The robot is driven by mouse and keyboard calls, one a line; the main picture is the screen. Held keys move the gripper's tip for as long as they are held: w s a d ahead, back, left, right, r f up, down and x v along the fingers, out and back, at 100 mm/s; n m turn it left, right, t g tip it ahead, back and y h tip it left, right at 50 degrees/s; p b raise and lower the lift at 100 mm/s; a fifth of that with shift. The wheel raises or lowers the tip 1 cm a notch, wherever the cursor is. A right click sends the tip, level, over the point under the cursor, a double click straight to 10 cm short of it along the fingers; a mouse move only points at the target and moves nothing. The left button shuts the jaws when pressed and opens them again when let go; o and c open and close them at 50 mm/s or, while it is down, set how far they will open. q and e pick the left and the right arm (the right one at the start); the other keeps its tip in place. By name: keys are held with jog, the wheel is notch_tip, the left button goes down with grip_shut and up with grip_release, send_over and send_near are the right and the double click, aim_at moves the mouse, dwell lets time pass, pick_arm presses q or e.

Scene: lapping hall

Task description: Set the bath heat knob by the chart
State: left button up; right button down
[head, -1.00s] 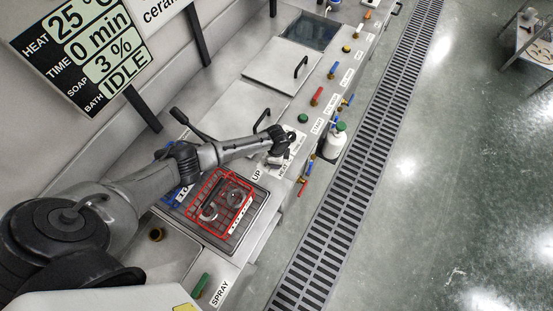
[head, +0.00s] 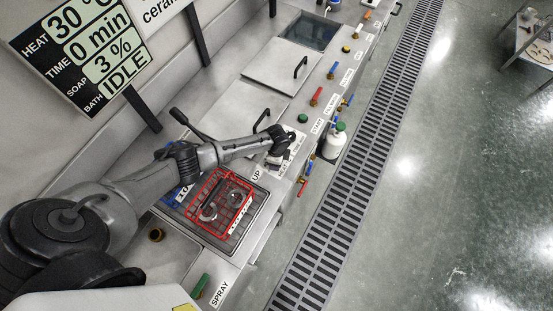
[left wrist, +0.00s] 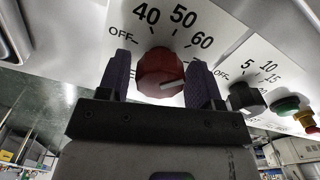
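My left gripper (left wrist: 158,82) has its two dark fingers on either side of a red knob (left wrist: 160,72), close against it. The dial plate (left wrist: 165,38) behind shows OFF, 40, 50 and 60. The knob's white line points right and slightly up in the left wrist view. In the head view my left gripper (head: 280,158) is over the panel by the HEAT label (head: 283,170), and its fingers hide the knob. The display board (head: 80,50) reads HEAT 30 °C, TIME 0 min, SOAP 3 %, BATH IDLE. A white chart (head: 163,10) is cut off, with "ceram" readable. My right gripper is not seen.
A black knob (left wrist: 246,97) with OFF, 5, 10, 15 sits right of the red one, then a green button (left wrist: 285,105). A red wire basket (head: 207,190) stands beside my left forearm. A white bottle (head: 334,142) hangs at the bench front.

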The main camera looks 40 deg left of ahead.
pick_arm(q)
jog(key=shift+o, duration=0.8)
jog(key=shift+a, duration=0.1)
jog(key=shift+r, duration=0.2)
notch_tip(320, 180, up, 13)
jog(key=p, duration=0.1)
jog(key=shift+r+p, duration=0.15)
jog(key=shift+p, duration=0.15)
